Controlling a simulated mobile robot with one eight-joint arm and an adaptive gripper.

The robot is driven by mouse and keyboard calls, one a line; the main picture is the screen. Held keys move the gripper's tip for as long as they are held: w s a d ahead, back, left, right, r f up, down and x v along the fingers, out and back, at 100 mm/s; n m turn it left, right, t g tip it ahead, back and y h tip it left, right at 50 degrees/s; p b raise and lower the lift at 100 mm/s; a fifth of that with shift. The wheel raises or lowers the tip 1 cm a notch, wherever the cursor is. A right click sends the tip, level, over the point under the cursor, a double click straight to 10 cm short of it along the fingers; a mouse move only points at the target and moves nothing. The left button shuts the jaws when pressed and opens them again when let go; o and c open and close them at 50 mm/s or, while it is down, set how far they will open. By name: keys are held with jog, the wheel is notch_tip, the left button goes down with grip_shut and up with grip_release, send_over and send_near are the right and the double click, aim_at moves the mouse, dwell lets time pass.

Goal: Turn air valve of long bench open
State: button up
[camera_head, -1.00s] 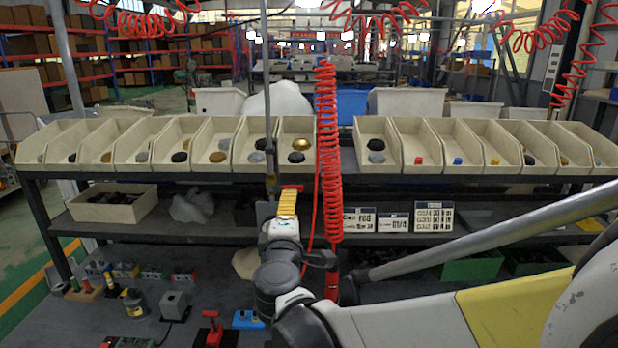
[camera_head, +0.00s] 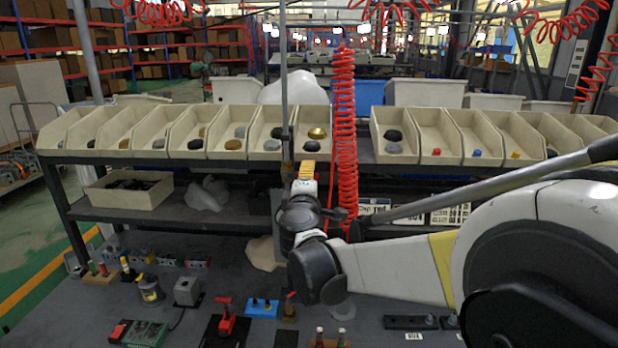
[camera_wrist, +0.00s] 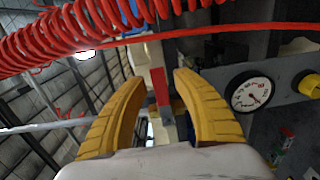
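My gripper (camera_head: 308,172) is raised in front of the long bench's bin shelf, beside a vertical grey pipe (camera_head: 285,80). In the wrist view its two yellow fingers (camera_wrist: 158,92) are apart. A narrow red piece (camera_wrist: 159,87), which looks like the air valve's handle, shows between and beyond the fingertips, with grey metal behind it. I see no contact with it, and its depth is hard to judge. In the head view my gripper and arm hide this spot. A round white pressure gauge (camera_wrist: 250,92) and a yellow knob (camera_wrist: 309,85) are to the right in the wrist view.
A red coiled hose (camera_head: 344,130) hangs close to the right of my gripper and crosses the wrist view's top (camera_wrist: 70,35). Bins (camera_head: 235,130) line the upper shelf. The bench top (camera_head: 70,305) below holds several fixtures, including a red-handled one (camera_head: 226,318).

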aim_at(285, 150)
grip_shut()
jog(key=shift+r, duration=0.15)
jog(key=r+n, duration=0.1)
jog(key=n+p, duration=0.1)
jog(key=n, duration=0.1)
jog(key=shift+a+r+n+p, duration=0.15)
jog(key=shift+r+n+p, duration=0.15)
jog(key=shift+r, duration=0.05)
jog(key=r+n, duration=0.1)
jog(key=n, duration=0.1)
jog(key=a+r+n+p, duration=0.1)
jog(key=n, duration=0.1)
jog(key=shift+a+n, duration=0.1)
jog(key=shift+n, duration=0.2)
jog(key=n, duration=0.1)
jog(key=a+r+n+p, duration=0.1)
jog(key=n, duration=0.1)
jog(key=a+n, duration=0.1)
jog(key=shift+w+r+n, duration=0.1)
jog(key=shift+r+n, duration=0.15)
jog(key=shift+n, duration=0.05)
jog(key=shift+a+r+n+p, duration=0.2)
jog(key=shift+a+n, duration=0.45)
jog(key=shift+n, duration=0.65)
jog(key=shift+a+r+n+p, duration=0.15)
jog(key=shift+a+n, duration=0.45)
jog(key=shift+n, duration=0.7)
jog(key=shift+f, duration=0.1)
jog(key=shift+o, duration=1.1)
grip_release()
